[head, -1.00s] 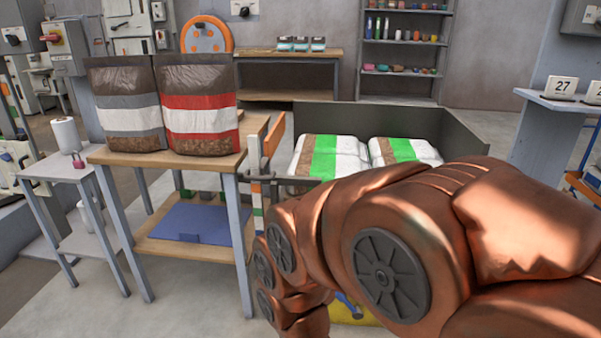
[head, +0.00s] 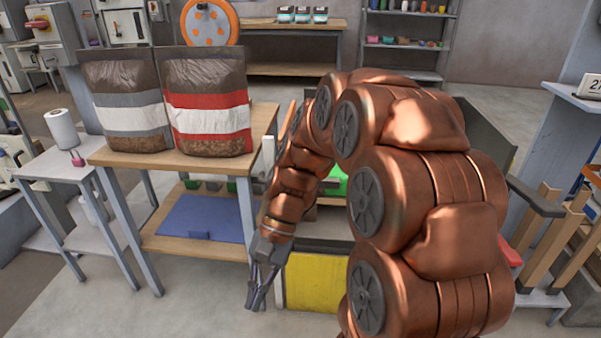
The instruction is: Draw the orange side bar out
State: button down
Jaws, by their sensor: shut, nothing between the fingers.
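An orange bar (head: 288,118) shows as a narrow upright strip just right of the wooden bench, beside a pale post (head: 268,150). My arm hides most of it, including its lower part and whatever it is fixed to. My gripper (head: 257,300) hangs pointing down, in front of the bench's right leg and left of a yellow panel (head: 315,282). Its dark fingers are shut and empty. It is well below and in front of the orange bar, not touching it.
The wooden bench (head: 115,157) carries two filled bags (head: 208,110). A blue mat (head: 200,218) lies on its lower shelf. A grey bin with a green-striped bag (head: 338,185) is mostly behind my arm. Wooden posts (head: 545,235) stand at right. Floor at lower left is clear.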

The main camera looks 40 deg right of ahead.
jog(key=w+d+r+m+t+y+p, duration=0.2)
jog(key=w+d+m+t+y+p, duration=0.1)
jog(key=w+d+m, duration=0.3)
jog(key=w+d+r+m+t+y+p, duration=0.2)
jog(key=w+d+r+m+t+p, duration=0.1)
jog(key=w+d, duration=0.5)
jog(key=d+m+t+p, duration=0.5)
jog(key=d+m+t, duration=0.35)
jog(key=d, duration=1.45)
jog(key=f+b+x, duration=0.1)
jog(key=x, duration=1.3)
jog(key=shift+f+g+b, duration=0.3)
jog(key=shift+g+b, duration=0.05)
jog(key=shift+w+a, duration=0.1)
